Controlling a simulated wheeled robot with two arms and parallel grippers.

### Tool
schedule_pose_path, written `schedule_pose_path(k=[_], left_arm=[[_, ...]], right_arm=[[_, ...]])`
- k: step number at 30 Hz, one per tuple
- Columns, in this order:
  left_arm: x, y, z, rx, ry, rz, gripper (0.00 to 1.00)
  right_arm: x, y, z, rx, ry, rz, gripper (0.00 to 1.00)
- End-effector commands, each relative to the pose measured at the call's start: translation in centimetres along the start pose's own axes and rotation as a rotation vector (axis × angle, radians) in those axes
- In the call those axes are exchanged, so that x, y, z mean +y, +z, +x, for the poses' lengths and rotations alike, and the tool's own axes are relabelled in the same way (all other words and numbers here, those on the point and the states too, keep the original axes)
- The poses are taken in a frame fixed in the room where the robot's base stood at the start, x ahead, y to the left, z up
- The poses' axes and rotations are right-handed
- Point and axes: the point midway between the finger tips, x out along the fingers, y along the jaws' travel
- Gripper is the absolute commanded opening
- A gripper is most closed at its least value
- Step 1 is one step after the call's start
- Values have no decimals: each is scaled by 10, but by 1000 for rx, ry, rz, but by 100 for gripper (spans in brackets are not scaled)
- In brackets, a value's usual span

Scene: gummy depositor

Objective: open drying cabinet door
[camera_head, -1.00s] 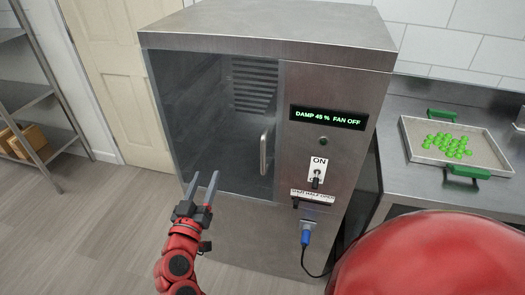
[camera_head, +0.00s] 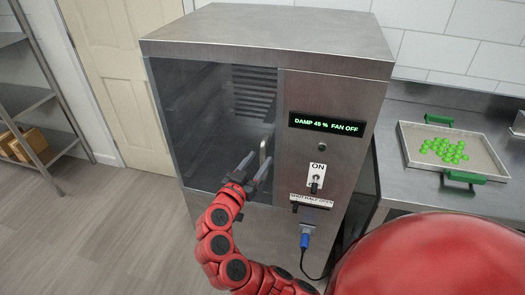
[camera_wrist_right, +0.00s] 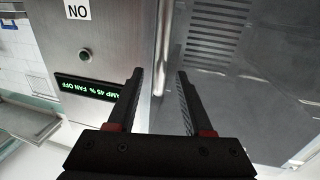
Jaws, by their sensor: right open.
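The drying cabinet (camera_head: 335,88) is a steel box with a dark glass door (camera_head: 205,125) on its left front. The door looks shut. Its upright metal handle (camera_head: 264,148) is at the door's right edge, partly hidden by my right gripper (camera_head: 258,164). That gripper is open, with its fingers pointing at the handle. In the right wrist view, a bright upright bar, seemingly the handle (camera_wrist_right: 163,35), shows between and beyond the open fingertips (camera_wrist_right: 160,75). I cannot tell whether they touch it. My left gripper is not seen.
The cabinet's panel has a display (camera_head: 326,124) reading "DAMP 45 % FAN OFF", a switch (camera_head: 315,185) and a blue plug (camera_head: 304,240). A tray (camera_head: 410,150) of green gummies sits on the right counter. A shelf rack (camera_head: 30,95) stands left. Floor before the cabinet's left is clear.

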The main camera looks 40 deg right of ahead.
Motion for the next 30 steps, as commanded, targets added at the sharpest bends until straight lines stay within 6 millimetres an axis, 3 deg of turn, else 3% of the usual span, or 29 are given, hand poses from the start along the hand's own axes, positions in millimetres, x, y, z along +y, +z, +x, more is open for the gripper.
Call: schedule_pose_path(k=[6, 17, 26, 30], left_arm=[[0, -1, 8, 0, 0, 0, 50], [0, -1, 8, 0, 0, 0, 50], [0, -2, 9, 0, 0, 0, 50], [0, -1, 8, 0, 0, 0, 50]], right_arm=[[0, 0, 29, -3, 3, -1, 51], [-1, 0, 34, 0, -1, 0, 51], [-1, 0, 34, 0, -1, -1, 0], [-1, 0, 34, 0, -1, -1, 0]])
